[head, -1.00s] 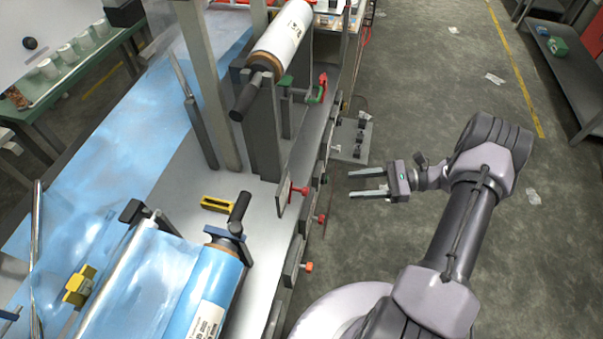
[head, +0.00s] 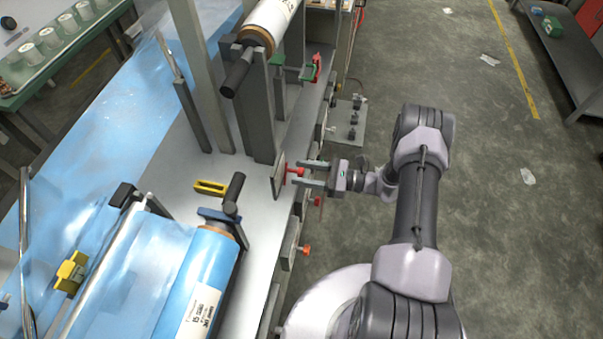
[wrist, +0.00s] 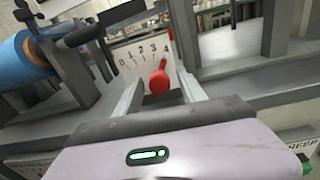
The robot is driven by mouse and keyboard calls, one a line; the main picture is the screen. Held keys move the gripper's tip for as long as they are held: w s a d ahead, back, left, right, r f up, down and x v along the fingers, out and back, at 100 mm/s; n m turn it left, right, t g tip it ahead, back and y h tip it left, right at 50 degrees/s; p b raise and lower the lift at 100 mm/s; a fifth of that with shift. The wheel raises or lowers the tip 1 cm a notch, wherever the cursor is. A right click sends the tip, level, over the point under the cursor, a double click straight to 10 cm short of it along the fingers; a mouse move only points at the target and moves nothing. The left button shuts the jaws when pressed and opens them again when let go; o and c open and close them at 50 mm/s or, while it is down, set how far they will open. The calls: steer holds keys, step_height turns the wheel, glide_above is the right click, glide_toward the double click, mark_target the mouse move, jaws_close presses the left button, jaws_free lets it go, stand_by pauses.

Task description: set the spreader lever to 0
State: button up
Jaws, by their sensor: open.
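A red lever with a round knob (wrist: 159,81) stands in front of a white scale plate (wrist: 144,56) marked 0 to 4 in the wrist view. Its stem leans up towards the 3–4 end of the scale. In the head view the red lever (head: 295,171) sticks out from the plate at the machine's edge. My gripper (head: 303,174) is open, its fingers pointing left at the lever. In the wrist view the knob appears between the two fingers, with space on both sides. Whether a finger touches it, I cannot tell.
Other handles line the machine's side: an orange knob (head: 306,250) nearer me and a red and green clamp-like part (head: 312,68) farther off. A blue film roll (head: 197,285) and upright posts stand on the machine bed.

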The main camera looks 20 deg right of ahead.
steer(key=shift+w+a, duration=0.1)
steer(key=shift+a, duration=0.15)
jaws_close()
